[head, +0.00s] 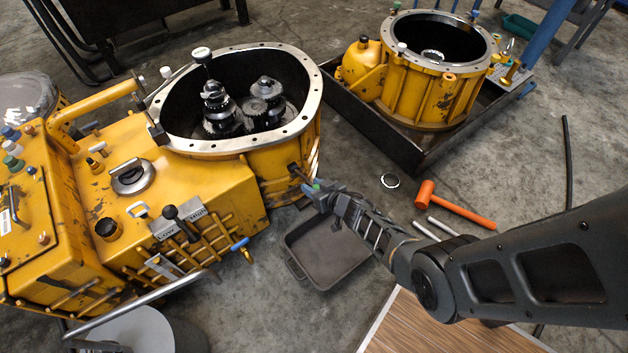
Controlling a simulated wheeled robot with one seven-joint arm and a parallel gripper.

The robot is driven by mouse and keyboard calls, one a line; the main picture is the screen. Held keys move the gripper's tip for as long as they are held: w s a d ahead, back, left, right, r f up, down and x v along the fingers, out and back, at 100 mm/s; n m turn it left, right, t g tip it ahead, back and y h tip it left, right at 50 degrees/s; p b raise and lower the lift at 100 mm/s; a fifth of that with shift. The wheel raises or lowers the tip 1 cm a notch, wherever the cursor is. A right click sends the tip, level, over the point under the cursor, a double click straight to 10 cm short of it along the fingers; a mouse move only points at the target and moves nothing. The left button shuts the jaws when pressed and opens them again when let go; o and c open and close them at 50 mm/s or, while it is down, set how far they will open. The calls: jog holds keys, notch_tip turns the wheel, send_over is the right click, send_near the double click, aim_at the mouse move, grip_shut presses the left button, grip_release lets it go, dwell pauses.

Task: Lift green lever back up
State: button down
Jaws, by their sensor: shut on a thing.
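The green lever shows only as a small green bit (316,186) at the fingertips of my gripper (312,190). My gripper is shut on it, beside the lower right side of the yellow transmission housing (205,190). Most of the lever is hidden by the fingers, so its tilt cannot be told. A short dark rod (298,172) sticks out of the housing just up and left of the fingertips.
A grey tray (325,275) lies on the floor below my gripper. A second yellow housing (435,85) stands in a dark pan behind. Lever knobs and a blue-tipped handle (240,244) stick out at left.

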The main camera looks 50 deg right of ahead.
jog(key=shift+w+r+g+p, duration=0.15)
jog(key=shift+r+g+p, duration=0.3)
jog(key=shift+p, duration=0.7)
jog(key=c, duration=0.8)
grip_release()
jog(key=p+v, duration=0.5)
jog(key=v, duration=0.2)
jog(key=shift+d, duration=0.1)
jog(key=shift+s+r, duration=0.2)
jog(key=shift+s, duration=0.2)
